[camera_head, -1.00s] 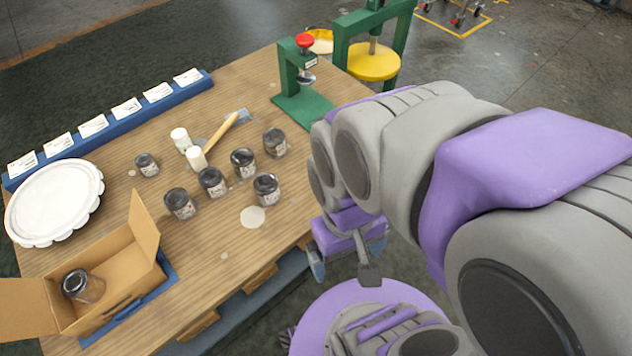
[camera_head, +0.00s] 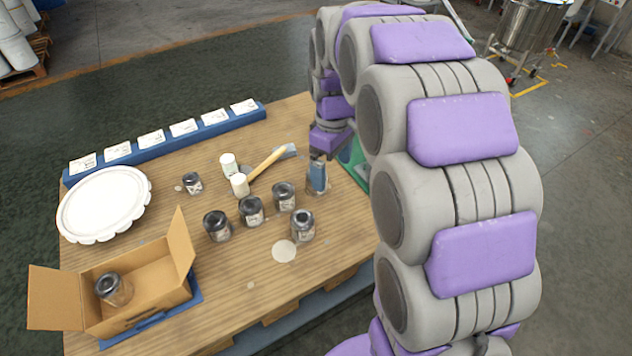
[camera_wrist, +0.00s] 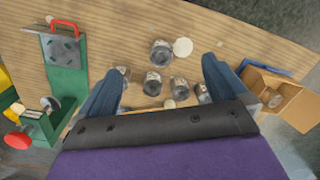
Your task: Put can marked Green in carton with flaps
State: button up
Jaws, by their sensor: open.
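Several glass cans with dark lids stand on the wooden table, among them a front one (camera_head: 302,227), a left one (camera_head: 217,226) and a small one (camera_head: 192,183). Their labels are too small to read, so I cannot tell which is marked Green. The carton with flaps (camera_head: 180,250) stands open at the table's front left, with one can (camera_head: 113,290) inside. It also shows at the right of the wrist view (camera_wrist: 292,104). My gripper (camera_head: 318,188) is open, over the table's right part. Several cans show between the fingers (camera_wrist: 163,68) in the wrist view.
A white round lid (camera_head: 104,203) and a blue rack of cards (camera_head: 165,142) are at the left and back. A green press (camera_wrist: 62,60) stands close to my gripper.

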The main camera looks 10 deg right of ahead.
jog(key=w+d+f+n+t+p, duration=0.1)
jog(key=w+f+n, duration=0.3)
jog(key=w+f, duration=0.55)
jog(key=w+f+n, duration=0.4)
jog(key=w+n, duration=0.1)
jog(key=w, duration=0.9)
notch_tip(320, 180, down, 12)
jog(key=shift+s+d+r+b, duration=0.1)
jog(key=shift+d+b, duration=0.05)
jog(key=shift+b, duration=1.05)
jog(key=shift+s+d+f+b, duration=0.1)
jog(key=shift+f+b, duration=0.35)
jog(key=shift+f, duration=0.95)
jog(key=shift+d+f+b, duration=0.1)
jog(key=shift+f+b, duration=0.3)
jog(key=shift+f, duration=0.95)
jog(key=shift+r, duration=0.1)
jog(key=c, duration=1.4)
